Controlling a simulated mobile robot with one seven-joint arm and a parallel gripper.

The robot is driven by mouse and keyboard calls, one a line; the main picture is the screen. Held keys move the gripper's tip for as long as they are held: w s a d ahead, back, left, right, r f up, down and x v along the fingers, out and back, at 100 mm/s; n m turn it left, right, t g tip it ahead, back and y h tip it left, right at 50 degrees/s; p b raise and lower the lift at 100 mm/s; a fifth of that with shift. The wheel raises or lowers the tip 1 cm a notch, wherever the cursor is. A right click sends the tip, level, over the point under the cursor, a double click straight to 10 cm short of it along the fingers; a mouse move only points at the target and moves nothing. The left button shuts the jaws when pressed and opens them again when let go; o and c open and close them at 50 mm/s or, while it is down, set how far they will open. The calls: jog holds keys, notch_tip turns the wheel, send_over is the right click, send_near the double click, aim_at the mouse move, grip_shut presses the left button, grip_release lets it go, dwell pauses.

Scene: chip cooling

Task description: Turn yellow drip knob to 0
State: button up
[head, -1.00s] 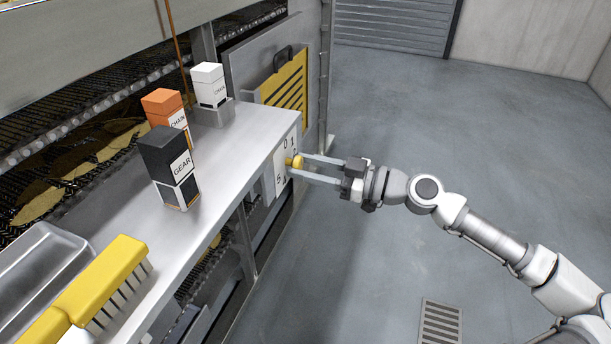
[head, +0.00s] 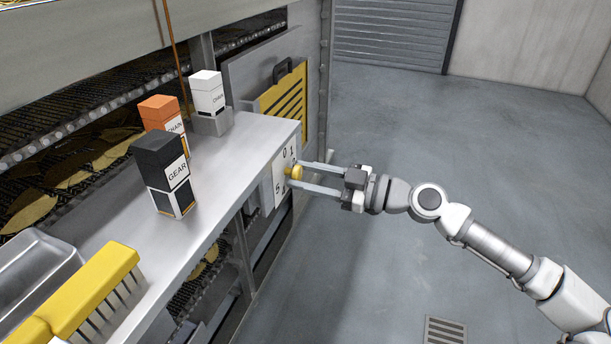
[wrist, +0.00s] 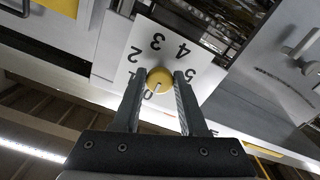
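The yellow knob (head: 296,172) is on a white dial plate (head: 279,186) on the end face of the metal shelf. In the wrist view the round knob (wrist: 160,78) sits at the middle of the numbered plate (wrist: 121,76). A pale pointer mark on it aims down and slightly left, close to the 0. My gripper (wrist: 160,75) has one finger on each side of the knob. In the head view my gripper (head: 297,174) reaches in from the right with its fingers spread. Whether the fingers press on the knob is hard to tell.
On the metal shelf (head: 232,152) stand a black GEAR box (head: 160,165), an orange box (head: 160,112) and a white box (head: 207,92). A yellow brush (head: 95,285) lies at the front left. The floor (head: 400,110) on the right is clear.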

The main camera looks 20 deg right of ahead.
jog(key=o, duration=0.4)
jog(key=p+v, duration=0.3)
jog(key=v, duration=1.4)
jog(key=shift+s+d, duration=0.15)
